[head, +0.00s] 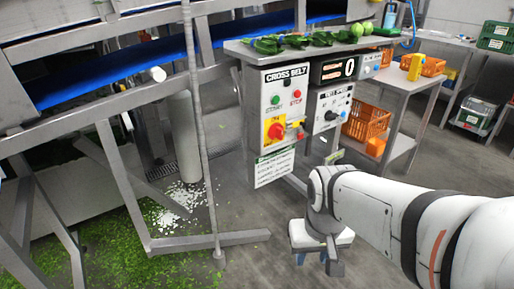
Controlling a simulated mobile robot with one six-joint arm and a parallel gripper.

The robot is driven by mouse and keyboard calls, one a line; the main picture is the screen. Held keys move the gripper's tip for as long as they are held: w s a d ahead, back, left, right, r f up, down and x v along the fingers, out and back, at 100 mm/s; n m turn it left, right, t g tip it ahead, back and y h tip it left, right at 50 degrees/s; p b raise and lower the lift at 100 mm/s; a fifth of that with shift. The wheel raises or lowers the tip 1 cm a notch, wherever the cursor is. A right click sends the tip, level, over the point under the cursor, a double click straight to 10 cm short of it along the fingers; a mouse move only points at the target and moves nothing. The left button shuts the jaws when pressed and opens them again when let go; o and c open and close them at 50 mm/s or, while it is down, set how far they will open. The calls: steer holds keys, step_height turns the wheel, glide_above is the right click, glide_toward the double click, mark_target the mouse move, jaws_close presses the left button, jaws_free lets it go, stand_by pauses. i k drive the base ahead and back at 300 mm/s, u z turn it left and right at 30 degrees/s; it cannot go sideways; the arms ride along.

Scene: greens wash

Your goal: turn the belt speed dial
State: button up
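The belt speed dial (331,115) is a small black knob on a pale control panel (322,131), under a small label that is hard to read. A black display (333,69) showing 0 sits above this panel. My gripper (325,262) hangs at the end of my white arm, which reaches in from the right. It is low in front of the panel and well below the dial in the picture, apart from it. Its fingertips are small and partly hidden, so their opening is unclear. Nothing is visibly held.
Greens lie on the shelf (252,55) above. A metal frame and blue belt (120,65) stand left. Orange crates (366,122) sit behind right.

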mark_target(329, 115)
steer(key=z, duration=1.45)
steer(key=i, duration=0.8)
steer(key=u, duration=1.75)
